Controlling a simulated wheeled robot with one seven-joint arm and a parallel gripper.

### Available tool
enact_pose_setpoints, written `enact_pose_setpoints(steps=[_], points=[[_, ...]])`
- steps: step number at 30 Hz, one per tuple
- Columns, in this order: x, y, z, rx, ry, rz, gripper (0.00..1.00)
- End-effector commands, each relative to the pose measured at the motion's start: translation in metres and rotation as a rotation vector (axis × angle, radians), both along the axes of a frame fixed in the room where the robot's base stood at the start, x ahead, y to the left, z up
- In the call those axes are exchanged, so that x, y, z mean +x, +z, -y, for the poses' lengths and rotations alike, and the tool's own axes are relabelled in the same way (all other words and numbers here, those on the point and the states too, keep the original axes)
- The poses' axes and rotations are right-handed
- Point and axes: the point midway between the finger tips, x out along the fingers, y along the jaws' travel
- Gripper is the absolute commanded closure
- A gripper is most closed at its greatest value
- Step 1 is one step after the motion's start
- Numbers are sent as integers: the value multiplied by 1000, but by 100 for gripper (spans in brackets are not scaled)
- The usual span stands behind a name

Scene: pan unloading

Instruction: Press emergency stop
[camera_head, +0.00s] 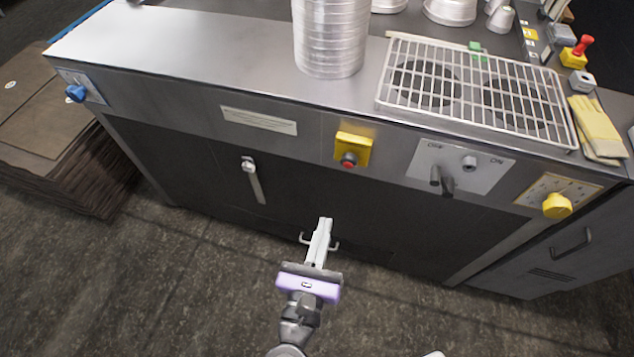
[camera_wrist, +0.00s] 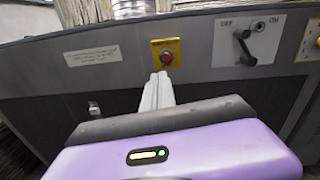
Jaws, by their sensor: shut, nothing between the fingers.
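The emergency stop is a red button (camera_head: 349,160) on a yellow box (camera_head: 354,147), fixed to the front panel of the metal counter. In the wrist view the red button (camera_wrist: 167,58) on its yellow plate shows just above my fingertips. My gripper (camera_head: 325,222) is shut and empty, in front of the counter and lower than the button in the head view. It also shows in the wrist view (camera_wrist: 159,76), its fingers pointing toward the panel below the button. I see no contact between fingertips and button in the head view.
On the panel right of the button is an OFF/ON switch plate (camera_head: 460,166) with a dark lever, then a yellow knob (camera_head: 557,205). A latch handle (camera_head: 248,165) is to the left. Stacked metal pans (camera_head: 330,40) and a wire rack (camera_head: 400,105) stand on top.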

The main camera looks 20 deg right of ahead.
Motion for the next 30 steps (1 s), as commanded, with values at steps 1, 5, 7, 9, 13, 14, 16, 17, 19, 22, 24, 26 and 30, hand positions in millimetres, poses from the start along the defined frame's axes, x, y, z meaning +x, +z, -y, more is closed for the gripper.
enact_pose_setpoints(steps=[1,5,7,9,13,14,16,17,19,22,24,26,30], points=[[-3,-2,5,41,-22,14,100],[-6,-3,9,95,-45,48,100],[-6,-3,9,104,-45,55,100],[-6,-2,9,106,-44,58,100],[-6,-2,9,105,-44,58,100],[-6,-2,9,104,-44,57,100],[-6,-2,10,104,-44,57,100],[-5,-2,10,104,-44,57,100],[-2,-1,12,102,-43,58,100],[6,0,18,103,-43,58,100],[15,0,24,104,-43,59,100],[24,0,30,102,-44,58,100],[47,0,46,101,-44,58,100]])
